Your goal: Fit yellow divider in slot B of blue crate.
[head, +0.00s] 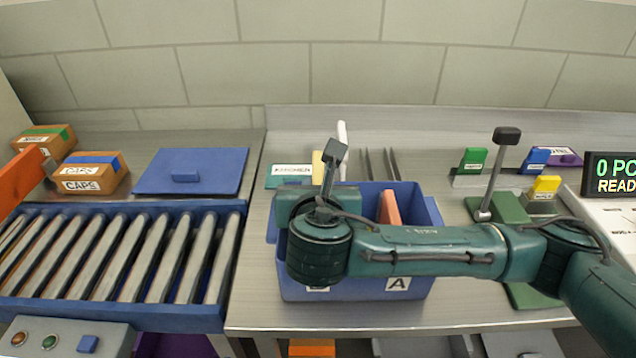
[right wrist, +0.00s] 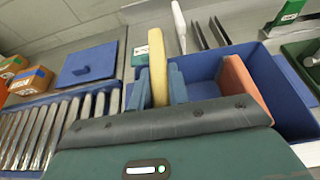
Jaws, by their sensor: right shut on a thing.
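The blue crate (head: 355,292) stands on the metal bench. Its front shows a label A (head: 397,284) at the right; another label at the left is mostly covered by my arm. My right gripper (head: 312,190) is over the crate's left part, shut on the yellow divider (right wrist: 158,68), which stands between its two fingers in the right wrist view (right wrist: 158,88). In the head view only the divider's top (head: 318,164) shows; its lower edge and slot B are hidden. An orange divider (head: 389,208) stands in the crate's right part. My left gripper is out of view.
A roller conveyor (head: 120,255) with boxes (head: 93,172) and a blue lid (head: 190,170) behind it is at left. A white upright piece (head: 342,150) and dark prongs (head: 380,163) stand behind the crate. Small coloured blocks (head: 545,187) and a display (head: 611,173) are at right.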

